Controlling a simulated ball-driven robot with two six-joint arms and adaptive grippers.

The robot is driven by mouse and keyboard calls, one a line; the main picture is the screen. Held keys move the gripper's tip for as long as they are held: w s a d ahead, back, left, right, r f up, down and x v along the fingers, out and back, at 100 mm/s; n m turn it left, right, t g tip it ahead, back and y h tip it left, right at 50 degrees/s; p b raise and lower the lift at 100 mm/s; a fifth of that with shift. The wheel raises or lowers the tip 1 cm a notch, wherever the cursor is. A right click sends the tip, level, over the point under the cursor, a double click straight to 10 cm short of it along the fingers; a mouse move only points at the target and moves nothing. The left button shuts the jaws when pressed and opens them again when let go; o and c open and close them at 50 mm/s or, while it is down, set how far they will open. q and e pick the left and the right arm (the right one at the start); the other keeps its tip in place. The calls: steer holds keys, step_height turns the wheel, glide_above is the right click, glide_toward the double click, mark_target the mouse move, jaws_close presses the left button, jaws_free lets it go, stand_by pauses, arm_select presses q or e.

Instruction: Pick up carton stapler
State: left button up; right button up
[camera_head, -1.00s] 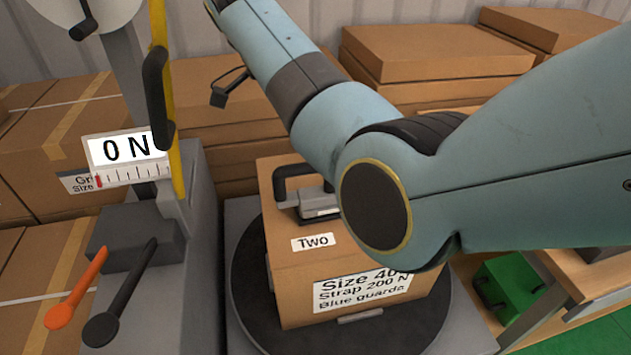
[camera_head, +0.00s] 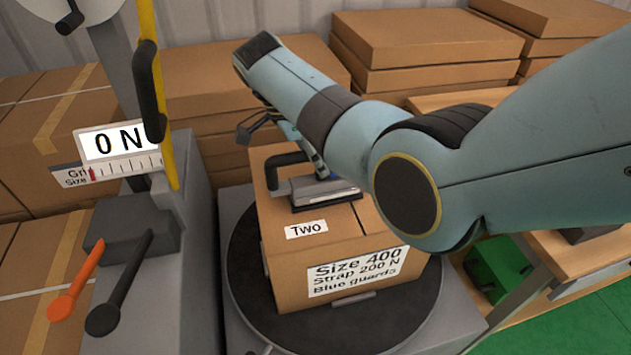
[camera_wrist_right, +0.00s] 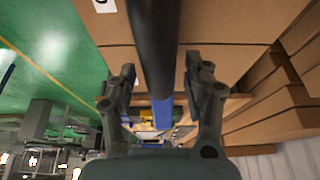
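The carton stapler (camera_head: 320,194) is grey and black with a black handle (camera_head: 288,160). It rests on top of the carton labelled "Two" (camera_head: 290,255). My right arm reaches over the carton from the right and hides part of the stapler. Its gripper is mostly hidden behind the wrist in the head view; one dark finger shows at the stapler's left. In the right wrist view the gripper (camera_wrist_right: 162,92) is open, its fingers apart on either side of a dark bar (camera_wrist_right: 154,45), apparently the stapler's handle. Gaps show between bar and fingers. My left gripper is not in view.
The carton stands on a round black turntable (camera_head: 250,318). At left is a grey machine with a "0 N" scale (camera_head: 118,148), an orange lever (camera_head: 76,280) and a black lever (camera_head: 120,282). Stacked cartons (camera_head: 430,45) fill the back. A green crate (camera_head: 497,268) sits at right.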

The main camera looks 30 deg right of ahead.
steer(key=c, duration=0.4)
jaws_close()
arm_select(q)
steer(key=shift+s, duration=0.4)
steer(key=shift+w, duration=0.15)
arm_select(e)
steer(key=shift+w+r, duration=0.1)
